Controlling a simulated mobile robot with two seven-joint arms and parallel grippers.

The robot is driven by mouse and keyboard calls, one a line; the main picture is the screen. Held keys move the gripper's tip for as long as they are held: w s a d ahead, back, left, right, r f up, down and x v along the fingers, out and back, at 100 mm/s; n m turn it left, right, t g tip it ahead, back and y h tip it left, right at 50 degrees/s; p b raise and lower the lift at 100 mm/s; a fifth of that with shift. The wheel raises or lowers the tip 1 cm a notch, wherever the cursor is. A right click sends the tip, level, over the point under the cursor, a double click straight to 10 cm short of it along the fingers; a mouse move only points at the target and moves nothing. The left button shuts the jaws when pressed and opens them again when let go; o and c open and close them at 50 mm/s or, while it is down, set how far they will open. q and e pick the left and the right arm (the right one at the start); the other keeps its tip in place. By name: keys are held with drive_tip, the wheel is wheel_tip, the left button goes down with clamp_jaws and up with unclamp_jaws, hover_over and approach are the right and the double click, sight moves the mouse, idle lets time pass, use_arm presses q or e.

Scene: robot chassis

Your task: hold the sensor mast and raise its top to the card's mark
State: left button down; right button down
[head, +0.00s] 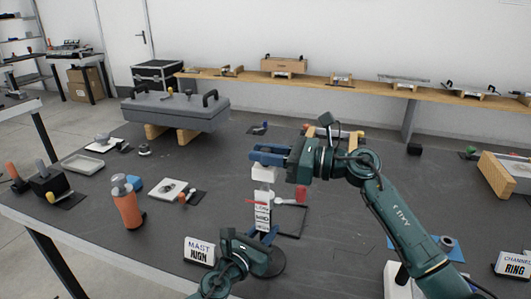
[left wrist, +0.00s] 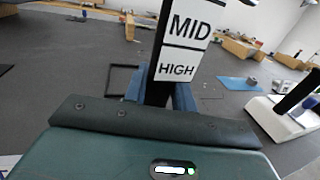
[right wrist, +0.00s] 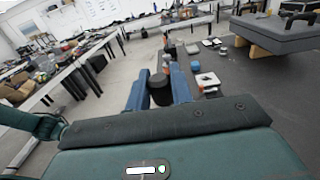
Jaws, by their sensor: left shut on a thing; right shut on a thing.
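A red bar (head: 256,201) crosses beside the top label in the head view. A white block (head: 264,173) sits at the mast's upper end. My left gripper (head: 267,236) is shut on the mast low down, below the labels. My right gripper (head: 267,154) is shut at the mast top, on a dark round knob (right wrist: 160,90). The card (head: 199,250) reads MAST, with a second word that looks like HIGH.
An orange bottle (head: 127,204) and a white tile (head: 173,191) stand left of the mast. A red knob (head: 301,194) on an arm lies just right of it. A grey case (head: 175,110) is at the back. A channel ring card (head: 513,266) stands at right.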

use_arm(q)
drive_tip(key=shift+f, duration=0.1)
use_arm(e)
wheel_tip(320, 180, up, 9)
drive_tip(key=shift+r, duration=0.2)
drive_tip(key=c, duration=1.3)
unclamp_jaws()
drive_tip(key=shift+f, duration=0.15)
drive_tip(key=shift+o, duration=0.2)
drive_tip(key=v, duration=1.2)
use_arm(q)
drive_tip(key=c, duration=0.5)
unclamp_jaws()
drive_tip(key=shift+s+a, duration=0.1)
